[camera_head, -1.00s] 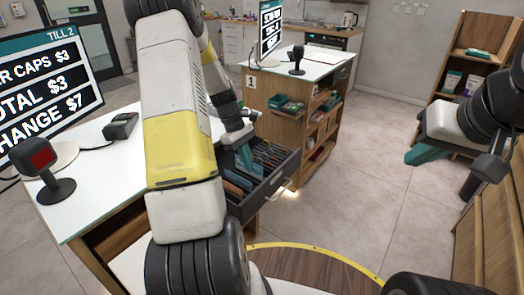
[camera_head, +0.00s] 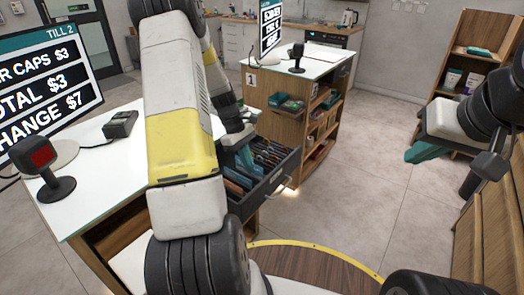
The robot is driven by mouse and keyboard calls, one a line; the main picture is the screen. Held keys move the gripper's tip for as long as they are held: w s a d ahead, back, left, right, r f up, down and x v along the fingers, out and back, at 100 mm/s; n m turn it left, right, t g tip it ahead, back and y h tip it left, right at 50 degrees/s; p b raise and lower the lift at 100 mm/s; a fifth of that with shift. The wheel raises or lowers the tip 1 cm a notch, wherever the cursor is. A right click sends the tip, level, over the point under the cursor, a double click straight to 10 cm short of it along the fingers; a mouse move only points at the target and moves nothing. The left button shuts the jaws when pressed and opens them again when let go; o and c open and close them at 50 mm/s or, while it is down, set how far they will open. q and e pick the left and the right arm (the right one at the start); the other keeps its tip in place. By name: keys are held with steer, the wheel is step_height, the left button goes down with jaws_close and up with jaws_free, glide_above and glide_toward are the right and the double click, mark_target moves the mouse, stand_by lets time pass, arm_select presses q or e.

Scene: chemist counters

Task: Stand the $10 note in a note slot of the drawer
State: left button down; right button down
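The open till drawer (camera_head: 273,186) juts out from under the white-topped counter in the middle of the view. Notes (camera_head: 237,179) in blue and brown-orange tones stand in its near part, and small items lie in compartments farther back. I cannot tell which note is the $10 note. My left gripper (camera_head: 245,156), with teal fingers, is low over the drawer's left side. The arm and drawer contents crowd its fingertips, so whether it holds a note is unclear. My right gripper (camera_head: 426,150), also teal-fingered, hangs at the right, away from the drawer. Its finger gap cannot be made out.
The counter (camera_head: 95,165) holds a till screen (camera_head: 50,95) reading change $7, a scanner (camera_head: 42,172) and a card terminal (camera_head: 120,124). A second counter (camera_head: 318,62) with shelves stands behind the drawer. A wooden shelf unit (camera_head: 478,60) is at the right. Open floor lies between.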

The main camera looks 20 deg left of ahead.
arm_select(q)
steer(key=shift+f, duration=0.4)
steer(key=c, duration=1.6)
jaws_free()
steer(key=shift+c, duration=0.2)
steer(key=v, duration=0.7)
steer(key=shift+w+a+r, duration=0.1)
steer(key=shift+a+r, duration=0.05)
steer(key=shift+r, duration=0.1)
step_height(320, 180, up, 8)
steer(key=shift+r, duration=0.15)
